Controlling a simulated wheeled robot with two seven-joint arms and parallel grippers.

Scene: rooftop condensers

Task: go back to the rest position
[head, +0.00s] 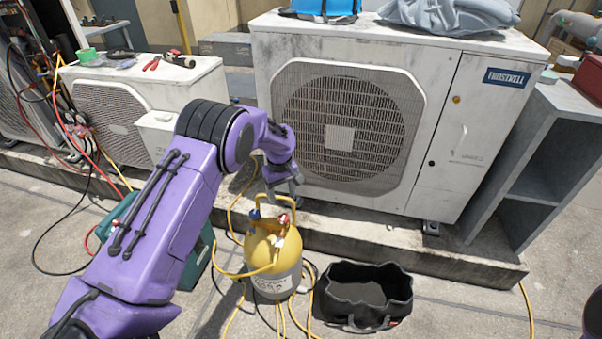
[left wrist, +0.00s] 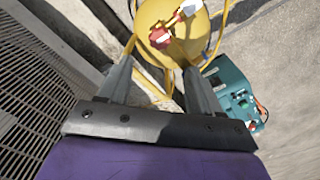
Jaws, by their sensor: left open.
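My left gripper (head: 288,187) is open, just above and behind the top of a yellow and grey recovery cylinder (head: 262,255) that stands upright on the ground. In the left wrist view my left gripper (left wrist: 158,68) shows its two grey fingers spread apart. The yellow cylinder (left wrist: 170,25) lies beyond the fingertips, with red and white valve parts on top. I cannot tell whether a finger touches the cylinder's handle. My right gripper is not in view.
A large condenser unit (head: 455,130) stands on a concrete ledge behind the cylinder. A black open tool bag (head: 375,318) sits to its right, a teal case (head: 199,262) to its left. Yellow hoses lie around the cylinder. A grey shelf (head: 545,145) stands at the right.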

